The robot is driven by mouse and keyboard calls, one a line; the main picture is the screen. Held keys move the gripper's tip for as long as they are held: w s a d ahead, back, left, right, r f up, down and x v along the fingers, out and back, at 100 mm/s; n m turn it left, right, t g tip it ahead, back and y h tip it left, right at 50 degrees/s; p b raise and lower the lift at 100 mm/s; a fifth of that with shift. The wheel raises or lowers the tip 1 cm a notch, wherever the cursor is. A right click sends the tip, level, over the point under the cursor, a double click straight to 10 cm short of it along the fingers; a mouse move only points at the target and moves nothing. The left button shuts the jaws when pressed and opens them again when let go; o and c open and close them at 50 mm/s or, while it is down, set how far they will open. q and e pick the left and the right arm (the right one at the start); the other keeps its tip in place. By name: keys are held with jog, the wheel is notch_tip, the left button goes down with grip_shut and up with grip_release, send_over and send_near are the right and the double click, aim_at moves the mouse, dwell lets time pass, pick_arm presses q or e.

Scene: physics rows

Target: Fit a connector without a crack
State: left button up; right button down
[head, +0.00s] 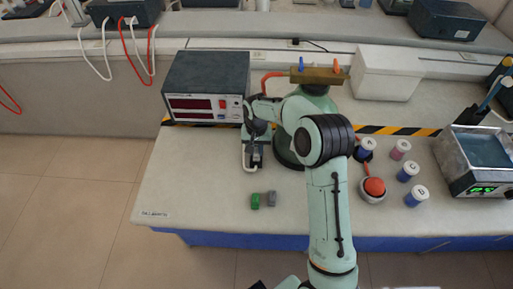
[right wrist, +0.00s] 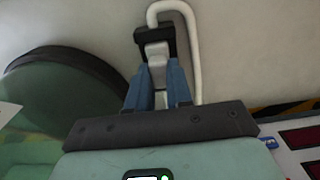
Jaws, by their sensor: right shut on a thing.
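My right gripper (head: 254,152) is over the bench in front of the instrument box. In the right wrist view its two blue fingers (right wrist: 159,88) are shut on a pale grey connector (right wrist: 157,55) with a black part at its far end. A white cable (right wrist: 196,60) loops from there back along one finger. The cable also shows in the head view (head: 246,160) beside the gripper. Cracks cannot be made out. My left gripper is out of view.
The instrument box (head: 206,87) with red displays stands behind the gripper. A red button (head: 374,187), several labelled bottles (head: 408,172) and a metal bath (head: 475,165) are at the right. A white box (head: 386,74) is at the back. The bench's front left is clear.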

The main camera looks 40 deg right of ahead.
jog(key=shift+f, duration=0.3)
jog(key=c, duration=0.9)
grip_release()
jog(key=shift+c, duration=0.2)
notch_tip(320, 180, up, 13)
jog(key=shift+r+p, duration=0.2)
jog(key=shift+p, duration=0.25)
